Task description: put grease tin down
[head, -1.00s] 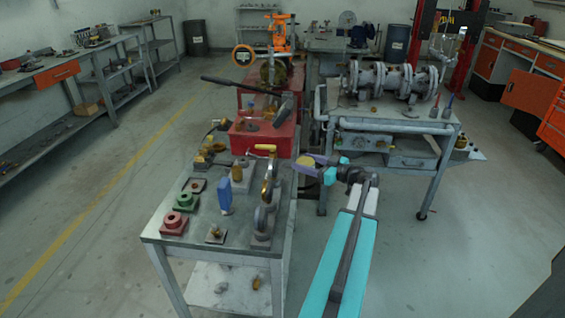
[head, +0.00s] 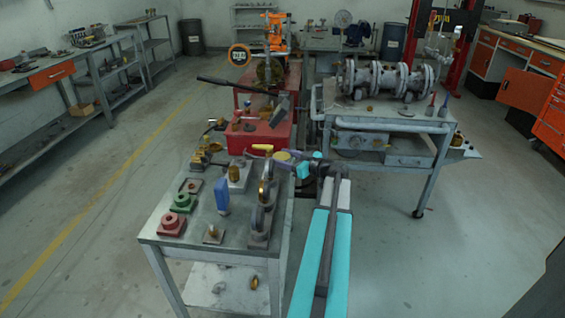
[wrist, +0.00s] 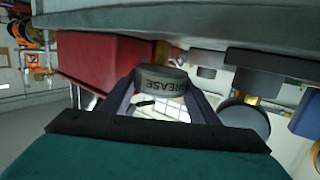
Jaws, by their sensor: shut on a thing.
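The grease tin (head: 283,156), with a yellow top, is at the right edge of the near workbench (head: 182,236) in the head view. In the wrist view the grey tin (wrist: 163,86) shows its GREASE lettering upside down. My gripper (head: 281,158) is shut on the tin, one finger on each side; its fingers also show in the wrist view (wrist: 163,92). I cannot tell whether the tin touches the bench or hangs above it.
A red toolbox (head: 261,132) stands behind the tin. Flange rings (head: 265,193), a blue block (head: 222,195), and green (head: 180,202) and red (head: 171,222) parts crowd the bench. A valve assembly (head: 385,80) lies on the right cart.

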